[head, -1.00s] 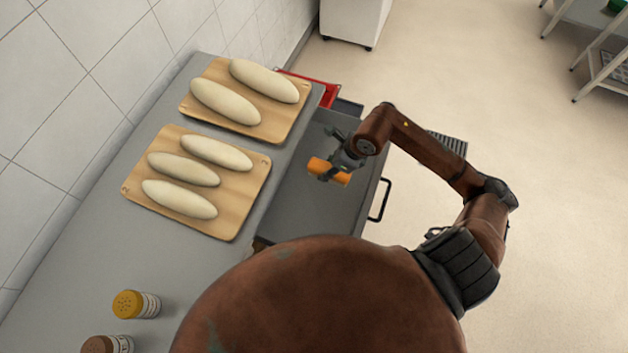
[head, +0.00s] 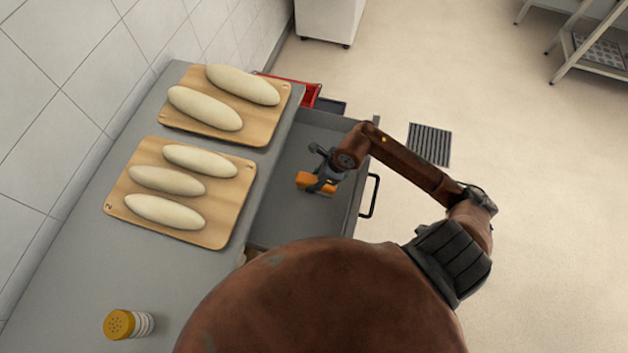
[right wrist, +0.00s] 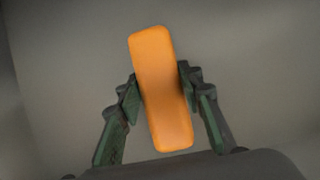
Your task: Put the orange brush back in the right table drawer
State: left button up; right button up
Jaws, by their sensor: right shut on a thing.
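The orange brush (head: 316,184) is in my right gripper (head: 322,182), over the open grey table drawer (head: 287,203). In the right wrist view the brush (right wrist: 162,88) shows as an orange block between the two fingers of the gripper (right wrist: 160,85), which are shut on its sides. The drawer's grey floor lies behind it. The brush appears inside the drawer's outline in the head view; I cannot tell whether it touches the floor. The drawer's handle (head: 371,196) is on its right side. My left gripper is not in view.
Two wooden boards (head: 226,213) (head: 262,137) with several pale dough loaves lie on the grey table (head: 72,262), left of the drawer. A red bin (head: 309,92) is beyond the drawer. A floor grate (head: 429,145) lies at right.

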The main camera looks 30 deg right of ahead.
jog(key=o, duration=1.3)
jog(key=shift+s+d+r, duration=0.1)
jog(key=shift+r, duration=0.3)
jog(key=p+v, duration=0.2)
jog(key=v, duration=0.8)
jog(key=shift+s+r, duration=0.1)
jog(key=shift+r, duration=0.1)
jog(key=shift+s+d+r, duration=0.1)
jog(key=shift+s+r, duration=0.05)
jog(key=shift+r, duration=0.25)
